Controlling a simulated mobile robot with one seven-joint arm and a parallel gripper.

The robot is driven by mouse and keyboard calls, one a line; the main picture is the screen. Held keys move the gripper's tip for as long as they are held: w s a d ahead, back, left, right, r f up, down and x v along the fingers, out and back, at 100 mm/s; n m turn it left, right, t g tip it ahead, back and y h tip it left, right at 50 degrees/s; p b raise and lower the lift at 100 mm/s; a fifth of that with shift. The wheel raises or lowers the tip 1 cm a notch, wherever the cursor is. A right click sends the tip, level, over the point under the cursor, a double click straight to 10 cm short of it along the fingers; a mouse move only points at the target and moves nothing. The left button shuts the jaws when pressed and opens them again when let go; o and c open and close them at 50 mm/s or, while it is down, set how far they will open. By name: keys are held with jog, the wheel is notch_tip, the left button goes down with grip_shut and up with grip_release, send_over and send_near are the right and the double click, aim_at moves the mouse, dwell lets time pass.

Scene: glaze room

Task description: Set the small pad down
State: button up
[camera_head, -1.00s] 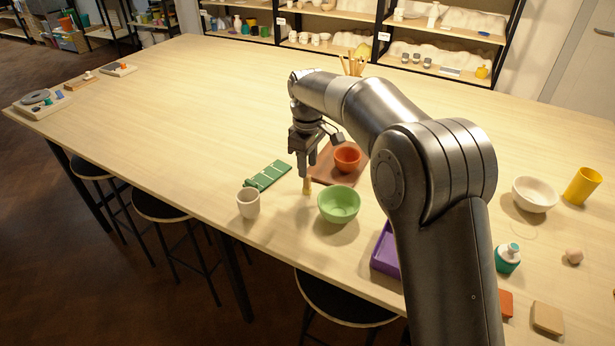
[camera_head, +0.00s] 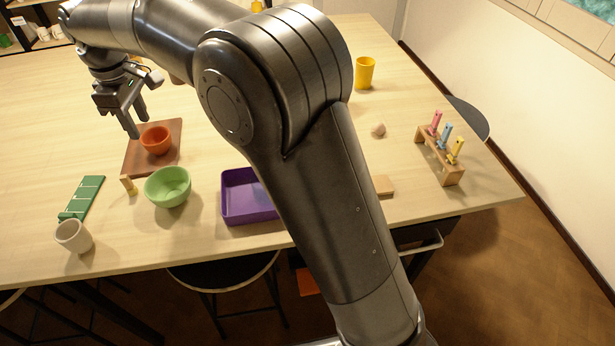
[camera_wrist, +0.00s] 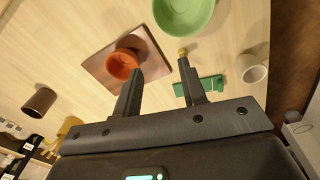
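I cannot tell for certain which thing is the small pad. A flat tan block (camera_head: 384,186) lies on the table, partly hidden behind my arm in the head view. My gripper (camera_head: 138,127) hangs over the brown board (camera_head: 136,156), on which the orange bowl (camera_head: 156,141) stands. In the wrist view my gripper (camera_wrist: 160,67) has its two fingers apart and nothing shows between them. A small wooden peg with a yellow end (camera_head: 130,186) stands beside the green bowl (camera_head: 168,187); its yellow end (camera_wrist: 183,52) appears near the right fingertip in the wrist view.
A green palette strip (camera_head: 83,197) and white cup (camera_head: 73,237) are at left. A purple tray (camera_head: 238,197) is near the front edge.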

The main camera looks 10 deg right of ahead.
jog(key=s+d+r+m+t, duration=0.1)
jog(key=s+d+r+m, duration=0.15)
jog(key=d, duration=0.55)
jog(key=s+d+r+m+t, duration=0.1)
jog(key=s+d+r+m, duration=0.2)
jog(key=d, duration=0.5)
jog(key=s+d+r+m+t, duration=0.15)
jog(key=s+d, duration=0.25)
jog(key=d, duration=0.5)
jog(key=s+d+f+m, duration=0.4)
jog(key=s+d, duration=0.2)
jog(key=s, duration=0.1)
jog(key=s+d+f+m+t, duration=0.1)
jog(key=s+d+f+m, duration=0.3)
jog(key=s+d, duration=0.3)
jog(key=shift+s+d, duration=0.2)
jog(key=shift+s, duration=0.35)
